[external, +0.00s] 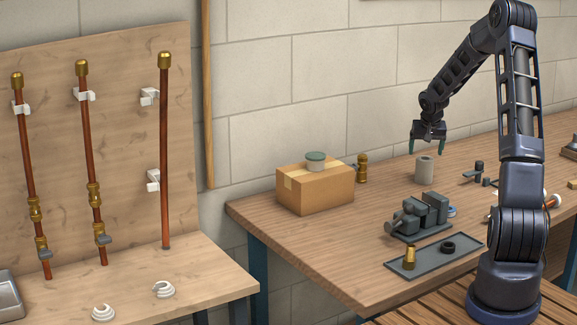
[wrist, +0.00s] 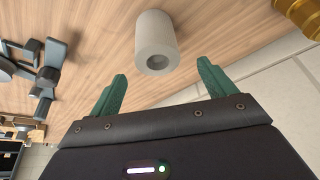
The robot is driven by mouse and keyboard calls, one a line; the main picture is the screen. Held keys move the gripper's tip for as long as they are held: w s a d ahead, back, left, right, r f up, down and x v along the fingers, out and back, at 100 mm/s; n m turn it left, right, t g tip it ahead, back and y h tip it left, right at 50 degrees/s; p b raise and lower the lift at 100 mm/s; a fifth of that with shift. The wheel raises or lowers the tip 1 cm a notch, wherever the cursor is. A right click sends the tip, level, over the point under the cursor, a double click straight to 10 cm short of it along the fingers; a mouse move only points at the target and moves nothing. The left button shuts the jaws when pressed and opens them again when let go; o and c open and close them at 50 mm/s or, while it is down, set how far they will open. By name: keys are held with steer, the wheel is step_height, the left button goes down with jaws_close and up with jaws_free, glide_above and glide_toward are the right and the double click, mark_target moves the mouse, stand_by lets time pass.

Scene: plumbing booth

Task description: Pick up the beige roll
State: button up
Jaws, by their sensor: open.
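The beige roll (external: 424,170) stands upright on the wooden workbench in the external view, a short cylinder with a hole in its top. In the wrist view the roll (wrist: 156,42) lies beyond the fingertips, roughly between their lines and closer to the upper middle. My gripper (external: 428,146) is open and empty, pointing down above the roll. Its two green fingers show in the wrist view (wrist: 162,78), spread apart with a gap between their tips and the roll. Nothing touches the roll.
A grey vise (external: 420,217) and a tray (external: 434,262) with small parts lie nearer the front. The bench around the roll is clear.

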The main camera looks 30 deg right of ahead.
mark_target(425, 158)
steer(key=shift+s+x, duration=0.1)
steer(key=shift+x, duration=1.7)
steer(key=shift+s+x, duration=0.15)
steer(key=shift+x, duration=1.6)
steer(key=c, duration=1.1)
